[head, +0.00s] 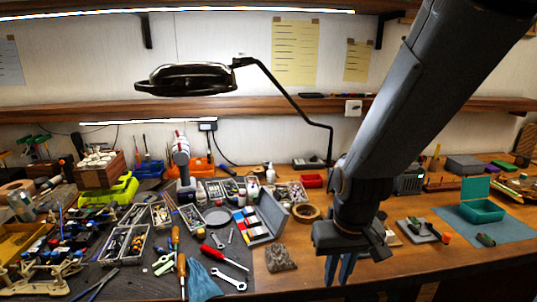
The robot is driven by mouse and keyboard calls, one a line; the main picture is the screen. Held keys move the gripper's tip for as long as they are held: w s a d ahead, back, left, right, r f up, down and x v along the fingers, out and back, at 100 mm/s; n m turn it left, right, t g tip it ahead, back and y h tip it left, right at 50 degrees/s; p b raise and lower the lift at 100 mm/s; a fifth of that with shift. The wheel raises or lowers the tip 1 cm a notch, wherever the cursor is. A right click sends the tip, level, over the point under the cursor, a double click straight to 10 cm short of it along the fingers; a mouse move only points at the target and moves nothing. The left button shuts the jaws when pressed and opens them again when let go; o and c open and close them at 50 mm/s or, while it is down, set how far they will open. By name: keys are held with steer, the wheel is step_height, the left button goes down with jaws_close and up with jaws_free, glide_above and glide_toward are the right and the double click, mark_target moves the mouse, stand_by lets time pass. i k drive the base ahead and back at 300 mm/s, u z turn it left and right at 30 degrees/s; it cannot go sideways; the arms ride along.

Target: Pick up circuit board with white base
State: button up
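My gripper (340,270) hangs over the front of the wooden bench (420,262), right of the dark mat, with its blue-grey fingers pointing down. The fingers look close together with a narrow gap, and I cannot tell whether they are open or shut. No object shows clearly between them. A flat pale grey piece with dark and green parts on it (417,230) lies on the bench to the right of my gripper. It may be the circuit board with the white base, but it is too small to be sure.
A teal open box (483,211) stands on a blue mat (512,226) at the right. The dark mat at left is crowded with tools, trays and screwdrivers. A grey case (268,218) and a tape roll (305,212) lie left of my gripper. A lamp (187,78) overhangs the bench.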

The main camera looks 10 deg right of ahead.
mark_target(413, 220)
steer(key=z, duration=0.2)
steer(key=k, duration=0.45)
steer(key=z, duration=1.5)
steer(key=i, duration=0.8)
steer(key=u, duration=0.55)
